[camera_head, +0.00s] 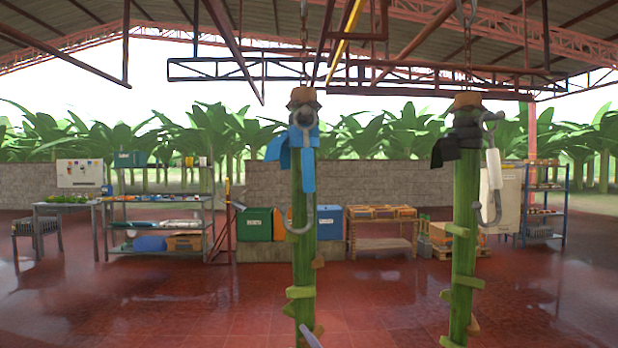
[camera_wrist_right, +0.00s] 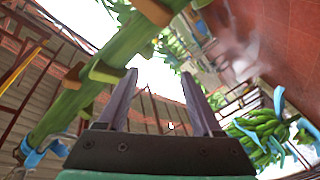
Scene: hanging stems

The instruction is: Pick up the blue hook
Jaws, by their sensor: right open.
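The blue hook (camera_head: 308,176) hangs at the left green stem (camera_head: 303,265), near its top. Its shank is blue and its bare metal curve shows lower down against the stem. Blue strips (camera_head: 278,149) wrap the stem top beside it. In the right wrist view a blue piece (camera_wrist_right: 38,155) shows at the end of a stem at lower left; I cannot tell if it is the hook. My right gripper (camera_wrist_right: 160,74) is open and empty, with the stem to its left. A grey-purple tip shows at the bottom of the head view. My left gripper is not in view.
A second stem (camera_head: 464,240) hangs to the right, with a black wrap (camera_head: 455,148) and a white-shanked hook (camera_head: 494,170). Green bananas (camera_wrist_right: 262,130) show at lower right in the wrist view. Shelves and a low wall (camera_head: 385,185) stand behind. The red floor between is clear.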

